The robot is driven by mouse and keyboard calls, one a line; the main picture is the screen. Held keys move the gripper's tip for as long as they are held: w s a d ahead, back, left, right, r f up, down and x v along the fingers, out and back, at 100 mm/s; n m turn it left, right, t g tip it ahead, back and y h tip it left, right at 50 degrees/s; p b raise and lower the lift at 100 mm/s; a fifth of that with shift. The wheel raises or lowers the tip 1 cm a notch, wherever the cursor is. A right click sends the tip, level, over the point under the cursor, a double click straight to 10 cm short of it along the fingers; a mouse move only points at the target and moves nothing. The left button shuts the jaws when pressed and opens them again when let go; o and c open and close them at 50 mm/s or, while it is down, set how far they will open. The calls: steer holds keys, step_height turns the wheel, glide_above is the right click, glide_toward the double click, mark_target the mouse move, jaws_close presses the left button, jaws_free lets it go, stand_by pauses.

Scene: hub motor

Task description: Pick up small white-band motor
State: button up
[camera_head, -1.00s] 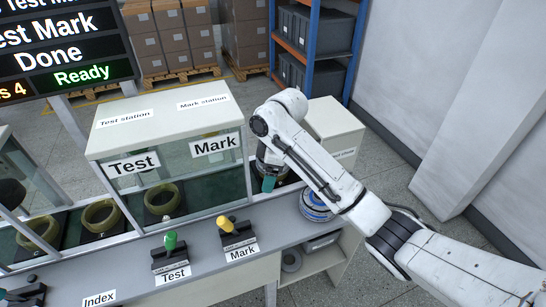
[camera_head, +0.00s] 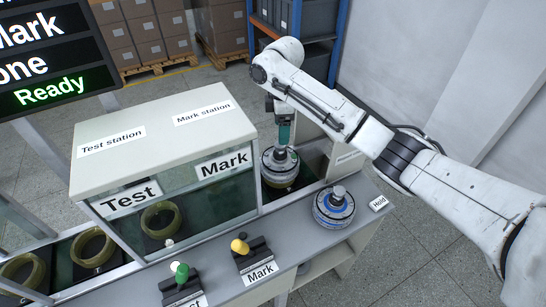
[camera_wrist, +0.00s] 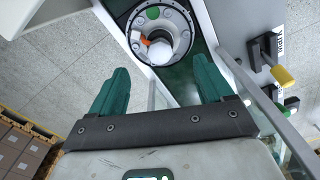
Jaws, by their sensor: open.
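A motor (camera_head: 278,178) with a dark grey top and pale band sits on the dark green track just right of the Mark station. In the wrist view the round motor (camera_wrist: 148,18) shows from above, with a grey flange, light hub, green dot and orange mark. My gripper (camera_head: 284,130) hangs above it, fingers pointing down. In the wrist view my gripper (camera_wrist: 160,82) has its two green fingers wide apart and empty, with the motor beyond them near the top edge. A second motor (camera_head: 334,208) with a blue band stands on the grey bench beside the Hold label.
The glass-sided Test and Mark station (camera_head: 160,150) stands close left of the motor. A green-knobbed Test lever (camera_head: 181,275) and a yellow-knobbed Mark lever (camera_head: 242,247) are on the bench front. Ring-shaped parts (camera_head: 92,247) lie along the track. The sign reads Ready.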

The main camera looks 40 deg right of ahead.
mark_target(280, 151)
step_height(280, 151, down, 10)
steer(key=shift+f+p, duration=0.1)
steer(key=shift+p, duration=0.95)
steer(key=shift+c, duration=0.5)
jaws_close()
steer(key=shift+w, duration=0.15)
